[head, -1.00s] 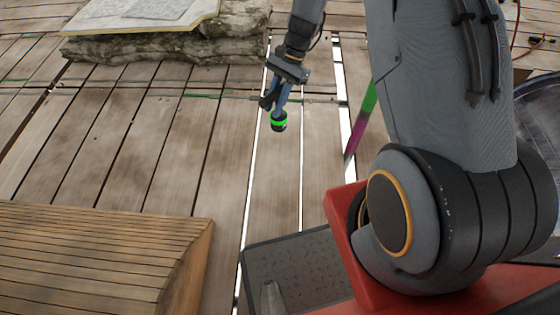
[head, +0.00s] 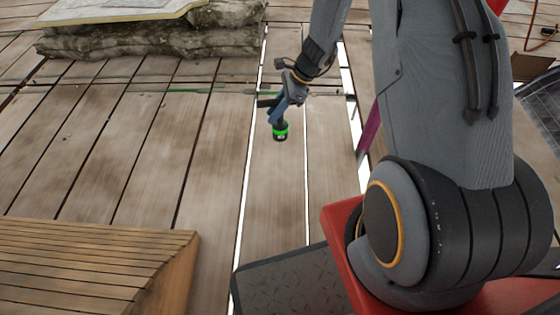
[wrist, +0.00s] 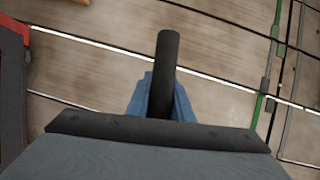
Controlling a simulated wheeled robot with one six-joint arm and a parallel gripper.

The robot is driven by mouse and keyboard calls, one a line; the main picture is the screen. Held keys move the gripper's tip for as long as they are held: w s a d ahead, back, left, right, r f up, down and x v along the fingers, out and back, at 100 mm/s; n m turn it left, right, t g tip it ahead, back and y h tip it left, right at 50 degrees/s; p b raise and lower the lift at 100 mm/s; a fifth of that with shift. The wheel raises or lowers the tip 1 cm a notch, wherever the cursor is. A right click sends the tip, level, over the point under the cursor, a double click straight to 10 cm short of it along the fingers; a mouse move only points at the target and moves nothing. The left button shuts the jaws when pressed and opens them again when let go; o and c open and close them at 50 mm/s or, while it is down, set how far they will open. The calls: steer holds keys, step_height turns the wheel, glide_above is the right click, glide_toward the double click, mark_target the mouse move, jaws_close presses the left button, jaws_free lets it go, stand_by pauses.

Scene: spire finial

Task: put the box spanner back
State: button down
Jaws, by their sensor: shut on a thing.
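The box spanner (head: 281,132) is a dark, short cylinder with a bright green band near its lower end in the head view. My gripper (head: 276,112) is shut on it, and it hangs below the blue fingers over the plank floor. In the wrist view the spanner (wrist: 166,70) is a black shaft between the two blue fingers of my gripper (wrist: 162,98). The fingers hide part of the shaft. I cannot see a place for the spanner in these frames.
A slatted wooden block (head: 85,262) stands at the lower left. Stacked grey sacks (head: 160,42) with a pale board (head: 120,10) on top lie at the back left. The plank floor (head: 130,140) between them is clear, with bright gaps. A magenta pole (head: 369,128) stands behind my arm.

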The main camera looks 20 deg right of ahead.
steer(key=shift+m+t, duration=0.5)
steer(key=shift+m, duration=0.4)
steer(key=f+b, duration=0.1)
steer(key=w+f+b, duration=0.1)
steer(key=f, duration=0.1)
steer(key=d+f+b, duration=0.1)
steer(key=f, duration=0.1)
steer(key=shift+w, duration=0.4)
step_height(320, 180, down, 9)
steer(key=b, duration=0.6)
steer(key=shift+f, duration=0.3)
steer(key=c, duration=1.6)
jaws_free()
steer(key=shift+o, duration=0.2)
